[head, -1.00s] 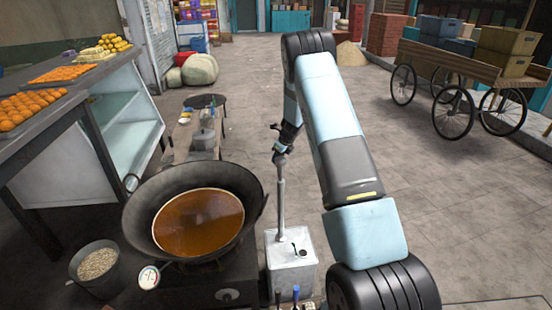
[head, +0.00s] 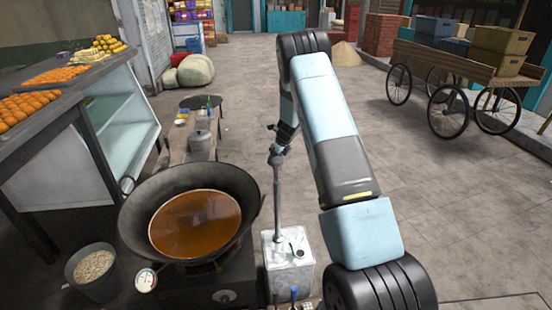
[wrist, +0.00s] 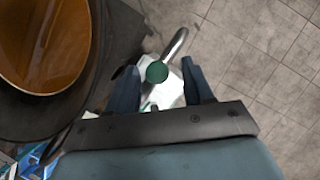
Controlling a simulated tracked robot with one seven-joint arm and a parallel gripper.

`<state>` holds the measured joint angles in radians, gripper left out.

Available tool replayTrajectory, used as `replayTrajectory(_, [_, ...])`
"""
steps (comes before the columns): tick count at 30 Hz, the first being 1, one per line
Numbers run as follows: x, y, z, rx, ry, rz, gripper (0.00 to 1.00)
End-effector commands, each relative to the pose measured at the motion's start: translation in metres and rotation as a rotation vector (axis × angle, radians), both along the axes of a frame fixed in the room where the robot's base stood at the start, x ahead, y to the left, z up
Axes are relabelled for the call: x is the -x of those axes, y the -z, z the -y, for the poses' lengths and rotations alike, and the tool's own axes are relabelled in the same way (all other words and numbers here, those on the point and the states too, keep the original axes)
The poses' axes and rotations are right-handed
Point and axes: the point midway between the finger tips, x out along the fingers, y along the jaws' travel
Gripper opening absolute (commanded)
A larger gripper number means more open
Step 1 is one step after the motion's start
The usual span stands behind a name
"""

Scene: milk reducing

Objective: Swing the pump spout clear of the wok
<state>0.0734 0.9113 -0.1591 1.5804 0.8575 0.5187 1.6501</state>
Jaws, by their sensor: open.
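The pump is a thin metal tube (head: 278,195) rising from a white square can (head: 289,270). My gripper (head: 277,152) is over the tube's top. In the wrist view, its open fingers (wrist: 160,84) stand either side of the pump's round green top (wrist: 157,72), with visible gaps. The curved metal spout (wrist: 179,42) runs up and right there, away from the wok side. The dark wok (head: 135,215) of brown-orange liquid (head: 195,224) stands left of the can; its rim also shows in the wrist view (wrist: 98,45). I cannot make out the spout in the head view.
A dial thermometer (head: 146,280) hangs at the wok's front rim. A bucket (head: 92,290) stands at left. A low bench with a pot (head: 201,146) is behind the wok. The paved floor (head: 430,200) right of my arm is clear up to a wooden cart (head: 460,62).

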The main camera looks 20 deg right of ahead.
Motion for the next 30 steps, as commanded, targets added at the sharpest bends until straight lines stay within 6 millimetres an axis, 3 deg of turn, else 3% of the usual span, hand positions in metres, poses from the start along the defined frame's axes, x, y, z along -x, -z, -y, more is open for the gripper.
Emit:
replayTrajectory(11, [0.002, -0.006, 0.002, 0.0, -0.001, 0.0, 0.52])
replayTrajectory(30, [0.036, -0.109, 0.026, 0.0, -0.001, 0.001, 0.52])
